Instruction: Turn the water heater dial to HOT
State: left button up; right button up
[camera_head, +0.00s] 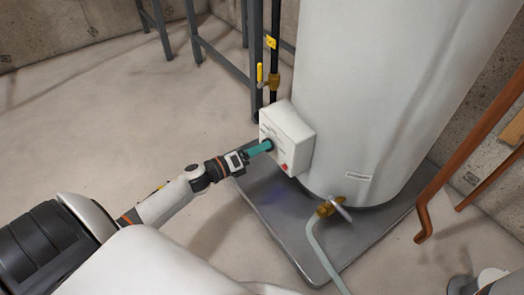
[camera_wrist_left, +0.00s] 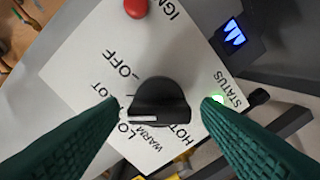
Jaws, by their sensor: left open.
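The white control box (camera_head: 287,135) is on the side of the large white water heater (camera_head: 370,90). In the left wrist view its black dial (camera_wrist_left: 162,100) has a white mark pointing left, towards the PILOT and LOW lettering; which is closest I cannot tell. The HOT label (camera_wrist_left: 181,137) is at the dial's lower right, WARM below it and OFF at upper left. My left gripper (camera_head: 265,146), with teal fingers, is at the box face. In the wrist view the open left gripper (camera_wrist_left: 160,104) has a finger on each side of the dial, with gaps. My right gripper is not seen.
The heater stands on a grey metal tray (camera_head: 262,220). Copper pipes (camera_head: 465,150) are at right.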

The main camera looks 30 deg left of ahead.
pick_arm(q)
jog(key=shift+x, duration=0.85)
jog(key=shift+c, duration=0.4)
